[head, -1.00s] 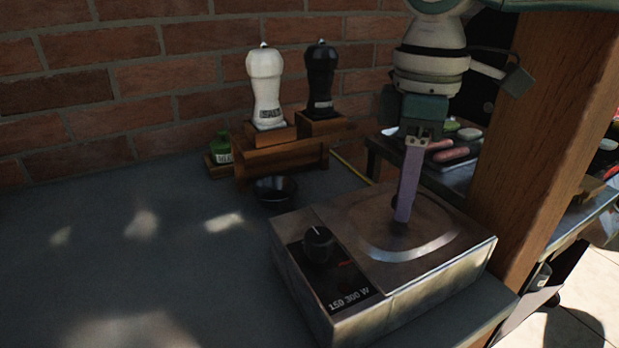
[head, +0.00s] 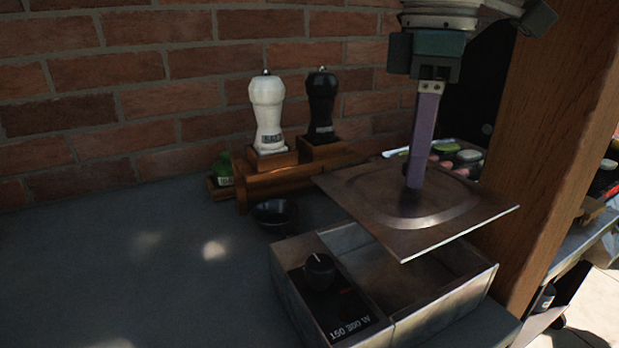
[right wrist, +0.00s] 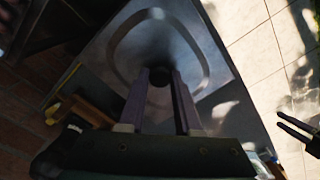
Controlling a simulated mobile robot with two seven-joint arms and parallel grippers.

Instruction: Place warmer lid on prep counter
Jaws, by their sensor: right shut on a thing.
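The warmer lid (head: 365,205) is a square brown metal plate with a round raised ring. It hangs slightly tilted above the open warmer box (head: 440,318), apart from it. My right gripper (head: 415,185) comes down from above and is shut on the lid's dark knob, which shows between the fingers in the right wrist view (right wrist: 159,77). The warmer box has a control knob on its front left. The prep counter (head: 120,265) is the grey top around it. At the right edge of the right wrist view, two dark prongs look like my left gripper (right wrist: 290,122); their opening is unclear.
White (head: 267,112) and black (head: 321,105) mills stand on a wooden stand (head: 285,182) by the brick wall. A small black bowl (head: 275,214) sits behind the warmer. A wooden post (head: 560,140) rises at right. The counter's left side is clear.

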